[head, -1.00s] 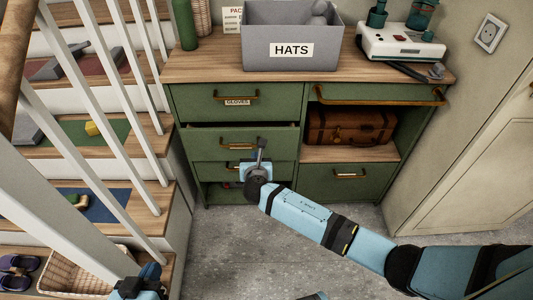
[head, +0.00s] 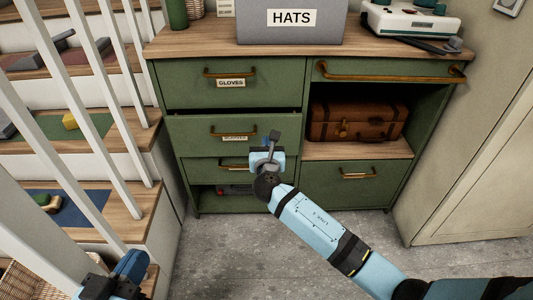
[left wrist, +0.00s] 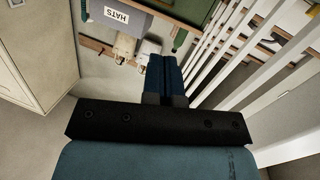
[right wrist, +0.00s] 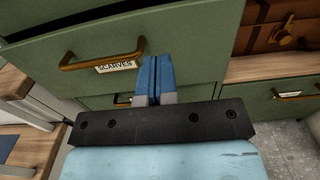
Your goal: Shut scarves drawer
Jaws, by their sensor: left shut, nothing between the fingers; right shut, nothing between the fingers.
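The scarves drawer (head: 195,135) is the green second drawer down in the cabinet's left column. It has a brass handle and a SCARVES label (right wrist: 116,66). A thin dark gap shows above its front in the head view, so it stands slightly out. My right gripper (head: 271,145) is shut and empty at the right part of this drawer's front. In the right wrist view its blue fingers (right wrist: 155,75) point at the front just right of the label; I cannot tell whether they touch. My left gripper (head: 130,268) is shut and empty at the lower left, far from the drawer; its fingers (left wrist: 164,75) show in the left wrist view.
The gloves drawer (head: 180,83) above looks shut. A grey HATS bin (head: 260,33) stands on the cabinet top. A brown suitcase (head: 330,125) lies in the right-hand opening. White stair railings (head: 90,65) stand at left. Grey floor (head: 200,260) in front is clear.

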